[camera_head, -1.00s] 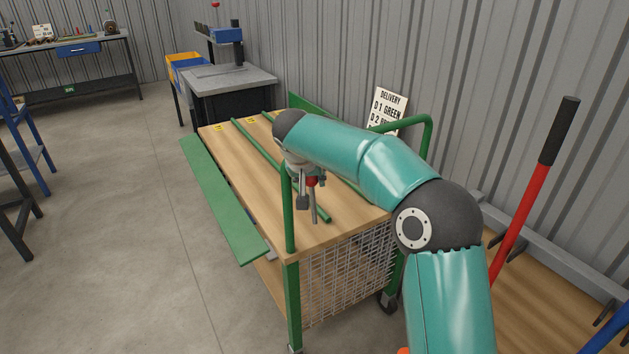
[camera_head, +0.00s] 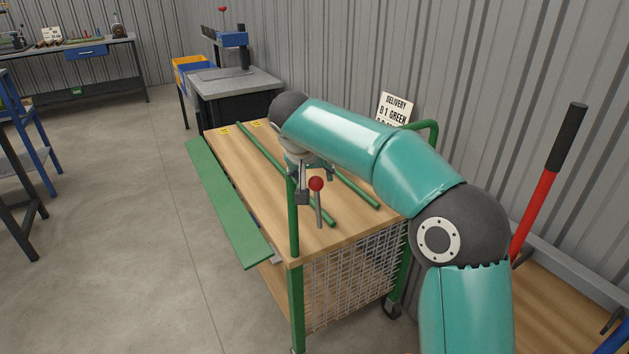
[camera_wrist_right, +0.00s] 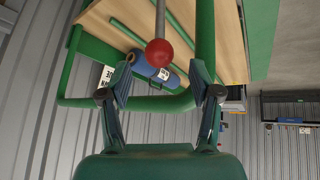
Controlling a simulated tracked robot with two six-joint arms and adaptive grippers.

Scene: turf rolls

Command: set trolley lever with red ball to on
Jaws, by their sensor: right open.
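The trolley (camera_head: 262,205) has a wooden top and a green frame. At its near end a lever, a grey rod topped by a red ball (camera_head: 316,184), stands nearly upright. My right gripper (camera_head: 303,192) is beside the ball, partly hidden by my forearm and the green post. In the right wrist view the red ball (camera_wrist_right: 159,52) is just beyond the open fingertips (camera_wrist_right: 161,78), roughly centred between them, with no visible grip. No on mark for the lever is readable. My left gripper is out of view.
A green rail (camera_wrist_right: 150,104) crosses the wrist view near the fingers, and a blue cylinder (camera_wrist_right: 160,72) lies behind the ball. Green bars (camera_head: 357,188) lie on the trolley top. A red handle (camera_head: 535,210) leans at right. The floor at left (camera_head: 130,220) is clear.

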